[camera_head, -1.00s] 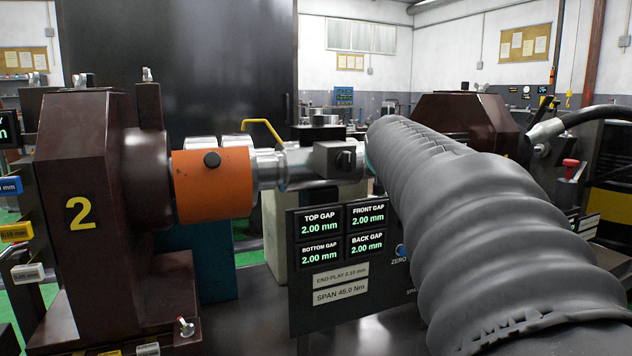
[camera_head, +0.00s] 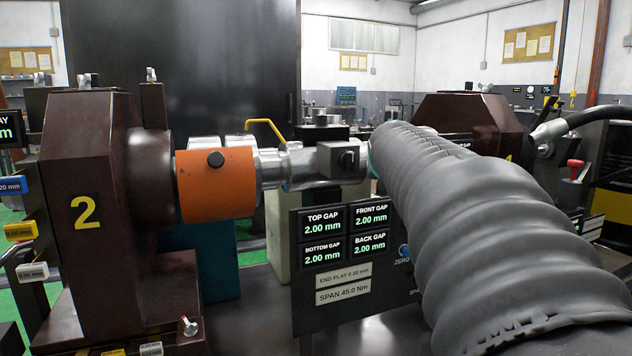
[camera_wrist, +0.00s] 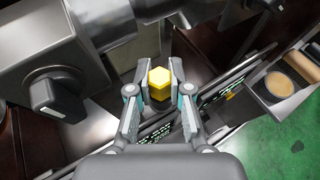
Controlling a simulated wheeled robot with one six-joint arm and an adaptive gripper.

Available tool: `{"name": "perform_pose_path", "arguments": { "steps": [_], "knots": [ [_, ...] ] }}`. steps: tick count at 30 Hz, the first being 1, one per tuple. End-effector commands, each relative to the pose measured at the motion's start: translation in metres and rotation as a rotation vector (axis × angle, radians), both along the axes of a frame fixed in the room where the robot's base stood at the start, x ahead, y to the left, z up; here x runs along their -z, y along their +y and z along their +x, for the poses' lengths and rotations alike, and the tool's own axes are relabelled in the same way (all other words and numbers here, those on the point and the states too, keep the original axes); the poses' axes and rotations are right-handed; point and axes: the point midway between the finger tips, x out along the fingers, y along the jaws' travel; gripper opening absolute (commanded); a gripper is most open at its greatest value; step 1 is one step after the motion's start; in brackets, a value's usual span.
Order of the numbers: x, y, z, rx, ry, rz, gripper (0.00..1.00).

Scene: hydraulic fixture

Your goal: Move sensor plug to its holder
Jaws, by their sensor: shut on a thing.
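A yellow hexagonal piece, which looks like the sensor plug (camera_wrist: 160,76), is between the fingers of my gripper (camera_wrist: 158,86) in the wrist view. The fingers are shut on its sides. Its lower part is dark and partly hidden by the fingers. The plug is beside a grey metal block with a dark knob (camera_wrist: 50,94). In the head view my grey-sleeved arm hides the gripper and the plug. I cannot make out which part is the holder.
The head view shows a brown housing marked 2 (camera_head: 84,210), an orange coupling (camera_head: 215,184) on a metal shaft, and a gap display panel (camera_head: 345,260) below. A tray (camera_wrist: 268,101) lies at the right in the wrist view, beside green floor.

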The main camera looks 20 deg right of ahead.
Motion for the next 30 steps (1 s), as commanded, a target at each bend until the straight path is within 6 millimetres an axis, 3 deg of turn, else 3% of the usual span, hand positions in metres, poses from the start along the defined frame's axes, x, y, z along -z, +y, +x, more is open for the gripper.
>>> {"name": "perform_pose_path", "arguments": {
  "steps": [10,11,14,25,30],
  "knots": [
    [0.002,0.000,0.000,0.000,0.001,0.001,0.00],
    [0.002,0.000,0.000,0.000,0.001,0.001,0.24],
    [0.002,0.000,0.000,0.000,0.001,0.001,0.48],
    [0.000,0.002,-0.003,0.000,-0.001,-0.001,0.48],
    [-0.009,0.012,-0.019,-0.001,-0.003,-0.001,0.48]
  ]
}}
